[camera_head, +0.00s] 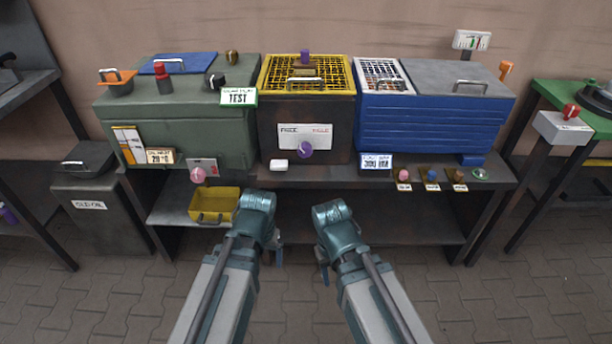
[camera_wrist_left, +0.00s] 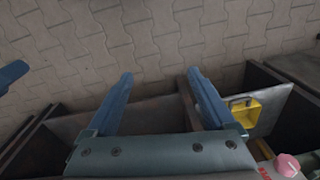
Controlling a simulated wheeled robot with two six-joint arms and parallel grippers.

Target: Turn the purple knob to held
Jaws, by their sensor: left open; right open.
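A purple knob (camera_head: 305,150) sits at the lower edge of a white plate (camera_head: 291,134) on the front of a dark box with a yellow mesh lid. The plate has a word at each end; the left reads FREE, the right looks like HELD. Which way the knob points is too small to tell. My left gripper (camera_head: 274,256) is open and empty, in front of the bench and below the knob; its spread fingers also show in the left wrist view (camera_wrist_left: 160,76). My right gripper (camera_head: 325,274) is open and empty, also below the knob. Neither touches it.
A green box (camera_head: 180,130) stands left of the dark box and a blue box (camera_head: 430,125) right. A white block (camera_head: 278,165) lies left of the knob. A pink knob (camera_head: 198,174) and a yellow bin (camera_head: 207,208) are lower left. The floor in front is clear.

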